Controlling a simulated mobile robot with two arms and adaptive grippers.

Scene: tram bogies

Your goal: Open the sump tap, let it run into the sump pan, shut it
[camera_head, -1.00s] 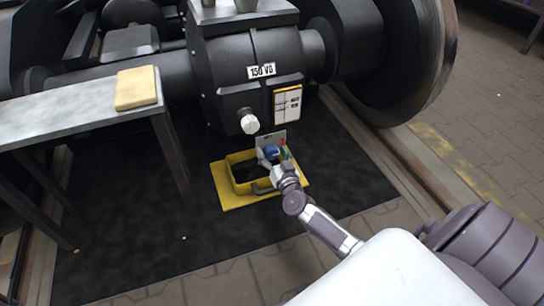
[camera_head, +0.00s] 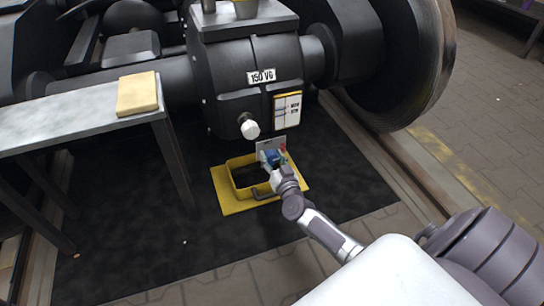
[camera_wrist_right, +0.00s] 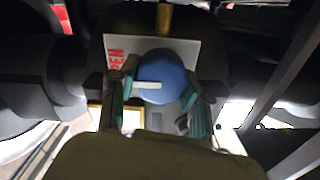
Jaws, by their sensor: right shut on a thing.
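The sump tap shows as a round blue knob (camera_wrist_right: 162,78) with a white bar across it, in front of a white plate (camera_wrist_right: 189,48) with red lettering. My right gripper (camera_head: 275,164) is shut on this blue knob, with a finger on either side in the wrist view. In the head view the knob is low under the black gear case (camera_head: 232,81), partly hidden by the gripper. The yellow sump pan (camera_head: 232,178) is on the floor below, with a dark inside; my gripper covers its right part. I cannot see any stream. My left gripper is not in view.
A white knob (camera_head: 250,130) sticks out of the case above the tap, beside a yellow-edged label (camera_head: 287,109). A grey bench (camera_head: 70,117) with a tan block (camera_head: 137,93) stands at left. A large wheel (camera_head: 405,60) is at right.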

